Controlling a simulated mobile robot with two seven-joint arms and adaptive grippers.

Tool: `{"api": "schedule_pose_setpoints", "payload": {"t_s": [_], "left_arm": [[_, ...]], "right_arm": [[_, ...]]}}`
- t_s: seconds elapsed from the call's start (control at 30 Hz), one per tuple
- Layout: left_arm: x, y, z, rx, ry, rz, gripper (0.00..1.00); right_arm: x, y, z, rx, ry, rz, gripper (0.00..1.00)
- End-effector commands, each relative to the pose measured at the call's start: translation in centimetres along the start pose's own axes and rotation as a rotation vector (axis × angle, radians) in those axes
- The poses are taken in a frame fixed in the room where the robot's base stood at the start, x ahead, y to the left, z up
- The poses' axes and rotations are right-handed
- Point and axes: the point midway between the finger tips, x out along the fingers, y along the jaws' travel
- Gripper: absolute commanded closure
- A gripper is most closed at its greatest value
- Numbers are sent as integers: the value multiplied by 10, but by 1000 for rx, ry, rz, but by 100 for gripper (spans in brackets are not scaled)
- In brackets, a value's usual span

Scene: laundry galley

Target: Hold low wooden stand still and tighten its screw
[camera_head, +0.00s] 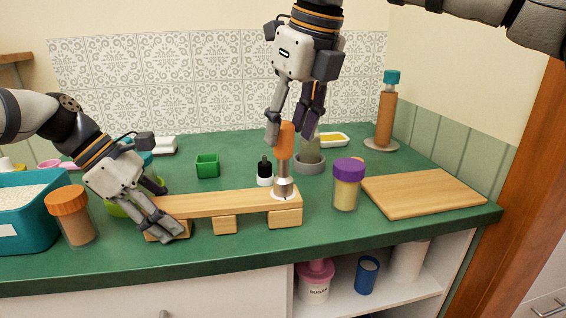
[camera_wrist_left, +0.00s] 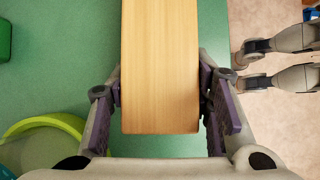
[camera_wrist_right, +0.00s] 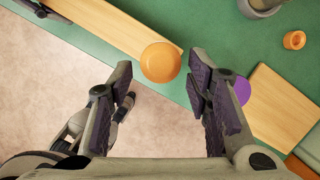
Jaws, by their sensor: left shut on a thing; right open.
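The low wooden stand (camera_head: 225,203) lies along the front of the green counter. My left gripper (camera_head: 165,226) is shut on its left end; the left wrist view shows a finger on each side of the board (camera_wrist_left: 160,70). A screwdriver (camera_head: 285,142) with an orange handle and metal shaft stands upright on the stand's right end, in a pale ring. The screw itself is hidden under it. My right gripper (camera_head: 294,122) is open above and around the handle top. In the right wrist view the round orange handle end (camera_wrist_right: 160,62) shows just ahead of the fingertips, apart from them.
A purple-lidded jar (camera_head: 347,185) and a cutting board (camera_head: 425,191) stand to the right. A black-capped bottle (camera_head: 265,172), a grey mortar (camera_head: 310,163) and a green box (camera_head: 207,166) are behind. An orange-lidded jar (camera_head: 73,218) and teal bin (camera_head: 25,222) are at left.

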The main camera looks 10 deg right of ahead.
Motion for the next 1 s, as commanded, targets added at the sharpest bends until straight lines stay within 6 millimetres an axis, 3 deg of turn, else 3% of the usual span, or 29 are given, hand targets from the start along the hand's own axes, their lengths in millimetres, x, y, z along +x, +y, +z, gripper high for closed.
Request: {"api": "schedule_pose_setpoints", "payload": {"t_s": [0.2,0.5,0.7,0.77,0.8,0.9,0.97,1.0], "left_arm": [[-2,0,2,1,-2,3,100],[-2,0,2,1,-3,3,100],[-2,0,2,1,-3,3,100],[-2,0,2,1,-3,3,100],[-2,0,2,1,-3,3,100],[-2,0,2,1,-2,3,100],[-1,0,1,1,-2,3,100],[-1,0,1,1,-2,3,100]], "right_arm": [[21,0,0,0,0,-1,55],[24,0,0,0,-1,-2,55],[24,0,0,0,-1,-2,100],[23,0,0,0,-1,-2,100],[23,0,0,0,-2,-2,80],[23,0,0,0,-2,-2,100],[23,1,1,41,0,-17,100],[22,2,1,147,-1,-53,100]]}}
